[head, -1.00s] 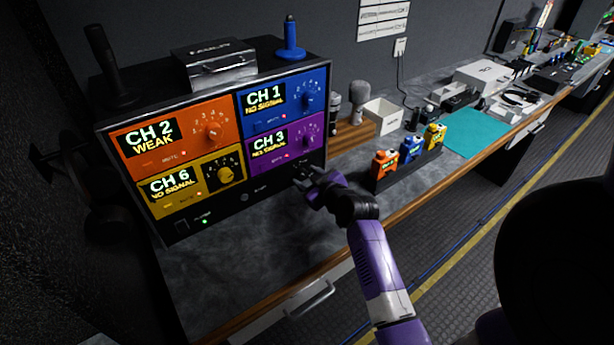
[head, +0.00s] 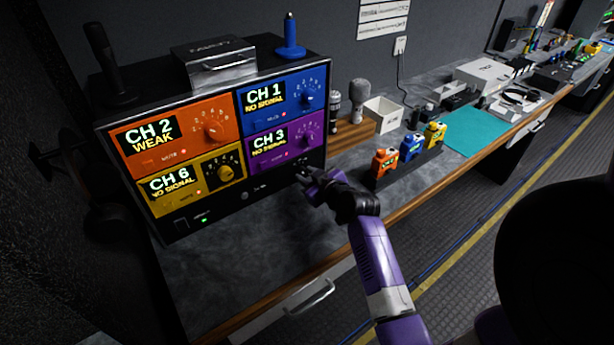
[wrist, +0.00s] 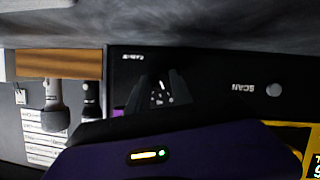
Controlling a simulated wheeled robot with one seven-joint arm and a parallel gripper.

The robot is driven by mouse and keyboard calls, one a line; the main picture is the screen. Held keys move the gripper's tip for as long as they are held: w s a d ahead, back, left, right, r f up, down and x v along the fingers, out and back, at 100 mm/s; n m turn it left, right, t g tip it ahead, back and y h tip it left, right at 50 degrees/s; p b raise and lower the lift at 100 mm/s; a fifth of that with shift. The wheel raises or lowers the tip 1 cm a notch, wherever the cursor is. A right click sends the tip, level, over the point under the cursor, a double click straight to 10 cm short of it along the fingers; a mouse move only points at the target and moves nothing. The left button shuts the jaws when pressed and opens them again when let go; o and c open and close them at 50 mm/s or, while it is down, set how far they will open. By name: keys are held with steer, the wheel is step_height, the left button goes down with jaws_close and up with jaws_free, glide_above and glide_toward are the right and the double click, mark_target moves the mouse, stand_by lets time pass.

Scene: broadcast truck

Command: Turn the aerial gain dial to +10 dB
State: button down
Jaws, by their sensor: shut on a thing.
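The receiver (head: 228,208) stands on the bench with orange, blue, yellow and purple channel panels on its front. The orange panel reads CH 2 WEAK; the other panels read NO SIGNAL. My gripper (head: 303,173) is at the lower right of the receiver's black front strip, shut on a small dial there. In the wrist view, the gripper's dark fingers (wrist: 160,92) close around this dial, below an upside-down label. The fingers hide most of the dial, and I cannot read its setting.
A SCAN button (wrist: 273,90) sits beside the dial on the same strip. Orange, blue and yellow battery-like packs (head: 411,147) stand in a rack right of my arm. Microphones (head: 359,101) stand behind. The bench in front of the receiver is clear.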

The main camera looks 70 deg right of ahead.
steer(key=m+t+y+b, duration=0.1)
steer(key=m+y+b, duration=0.1)
steer(key=m, duration=0.1)
steer(key=shift+d+m, duration=0.15)
steer(key=shift+m, duration=0.25)
steer(key=m+t+y+b, duration=0.1)
steer(key=m, duration=0.1)
steer(key=m+t+y, duration=0.1)
steer(key=shift+s+d+f+m+b, duration=0.1)
steer(key=shift+s+m+b, duration=0.05)
steer(key=shift+m+b, duration=0.25)
stand_by(0.4)
steer(key=c, duration=1.1)
jaws_free()
steer(key=shift+s, duration=0.1)
steer(key=b+v, duration=0.1)
steer(key=v, duration=0.6)
steer(key=shift+s, duration=0.35)
